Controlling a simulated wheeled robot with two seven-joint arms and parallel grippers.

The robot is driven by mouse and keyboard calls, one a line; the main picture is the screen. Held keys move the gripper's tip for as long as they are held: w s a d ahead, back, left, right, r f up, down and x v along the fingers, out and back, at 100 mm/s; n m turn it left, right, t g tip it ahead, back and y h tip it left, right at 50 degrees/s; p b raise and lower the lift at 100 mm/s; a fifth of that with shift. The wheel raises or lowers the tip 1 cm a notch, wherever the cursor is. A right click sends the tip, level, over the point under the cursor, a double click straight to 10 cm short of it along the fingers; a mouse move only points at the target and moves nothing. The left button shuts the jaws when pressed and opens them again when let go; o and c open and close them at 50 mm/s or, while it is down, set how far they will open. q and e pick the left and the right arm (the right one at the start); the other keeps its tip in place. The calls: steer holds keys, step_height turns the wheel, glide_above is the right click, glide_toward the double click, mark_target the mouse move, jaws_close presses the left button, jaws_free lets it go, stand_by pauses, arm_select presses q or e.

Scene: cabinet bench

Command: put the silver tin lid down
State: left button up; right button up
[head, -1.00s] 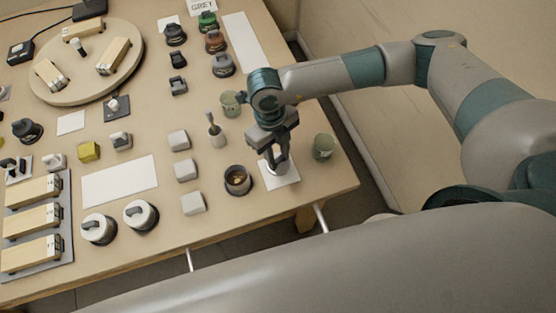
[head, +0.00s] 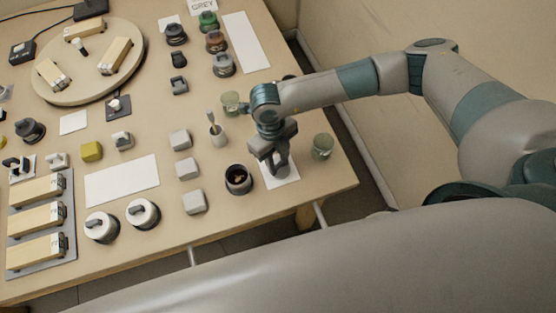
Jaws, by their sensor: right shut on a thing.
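My right gripper (head: 277,168) points down over a small white mat (head: 291,174) near the table's right front corner. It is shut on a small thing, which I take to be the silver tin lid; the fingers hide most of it. I cannot tell whether it touches the mat. An open dark tin (head: 238,180), with something small inside, stands just left of the mat. My left gripper is not in view.
A greenish glass (head: 322,146) stands right of the gripper, and another (head: 230,103) behind it. A grey cup with a utensil (head: 217,134) and several pale blocks (head: 186,169) stand to the left. A bare strip of table lies in front of the mat.

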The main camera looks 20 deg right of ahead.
steer(key=o, duration=1)
steer(key=shift+f, duration=0.1)
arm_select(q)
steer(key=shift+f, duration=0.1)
arm_select(e)
steer(key=shift+r, duration=0.2)
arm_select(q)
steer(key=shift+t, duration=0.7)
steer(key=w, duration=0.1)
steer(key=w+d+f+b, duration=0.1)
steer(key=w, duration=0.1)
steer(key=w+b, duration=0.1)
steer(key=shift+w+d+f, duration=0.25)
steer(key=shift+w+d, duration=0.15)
arm_select(e)
step_height(320, 180, up, 12)
steer(key=w, duration=0.1)
steer(key=shift+w+a, duration=0.35)
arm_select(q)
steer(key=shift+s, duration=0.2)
arm_select(e)
steer(key=shift+f, duration=0.1)
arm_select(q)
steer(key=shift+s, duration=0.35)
